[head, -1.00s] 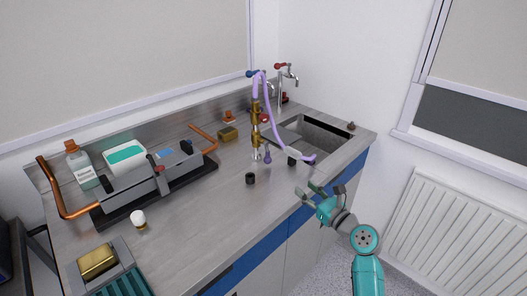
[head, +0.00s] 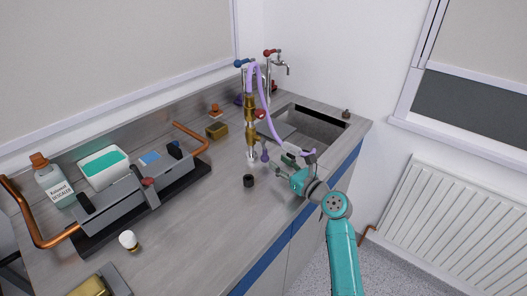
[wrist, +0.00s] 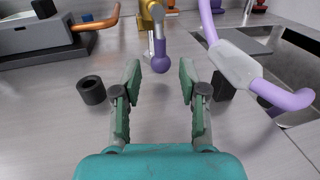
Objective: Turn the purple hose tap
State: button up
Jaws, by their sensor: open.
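The purple hose tap shows in the head view as a brass column (head: 250,118) with a silver lower part and a small purple knob (head: 265,156). In the wrist view the purple knob (wrist: 160,62) hangs from a short silver stem below brass. My gripper (head: 282,166) is open, just to the right of the knob in the head view. In the wrist view my open gripper (wrist: 160,82) has its green-padded fingers on either side of the knob's line, with the knob at or just beyond the tips. I see no contact. The tap's upper part is cut off in the wrist view.
A purple hose (head: 265,95) with a grey sleeve (wrist: 234,62) runs close to my right finger. A black ring (head: 249,180) stands on the worktop left of my gripper. The sink (head: 312,124) lies behind; a grey apparatus (head: 120,195) stands left.

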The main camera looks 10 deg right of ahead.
aim_at(266, 153)
jog(key=x, duration=0.8)
grip_shut()
